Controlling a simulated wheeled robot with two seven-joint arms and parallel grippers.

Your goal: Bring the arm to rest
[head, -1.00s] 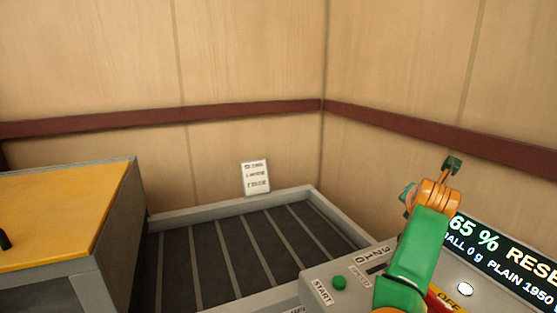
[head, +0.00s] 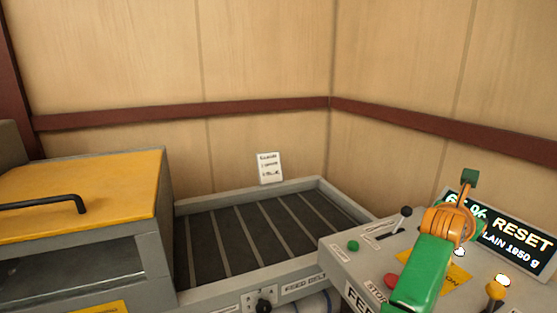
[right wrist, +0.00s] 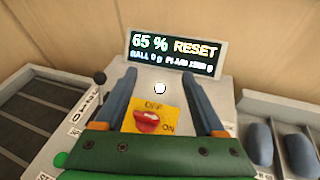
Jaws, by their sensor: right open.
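My right arm rises over the control panel (head: 345,262) in the head view. Its gripper (head: 469,178) is up near the display (head: 520,238). In the right wrist view the two blue fingers of my right gripper (right wrist: 158,76) stand wide apart with nothing between them. Beyond them the display (right wrist: 176,52) reads 65 % and RESET. A red rocker switch (right wrist: 147,121) on a yellow plate marked OFF and ON shows between the fingers. I cannot tell whether the fingers touch the panel. My left gripper is out of view.
A slatted grey tray (head: 195,289) stands left of the panel, and a yellow-topped box (head: 110,185) with a black handle is farther left. The panel carries a lever (head: 403,214), a green button (head: 352,246) and a red button (head: 390,281). Wooden walls close the back.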

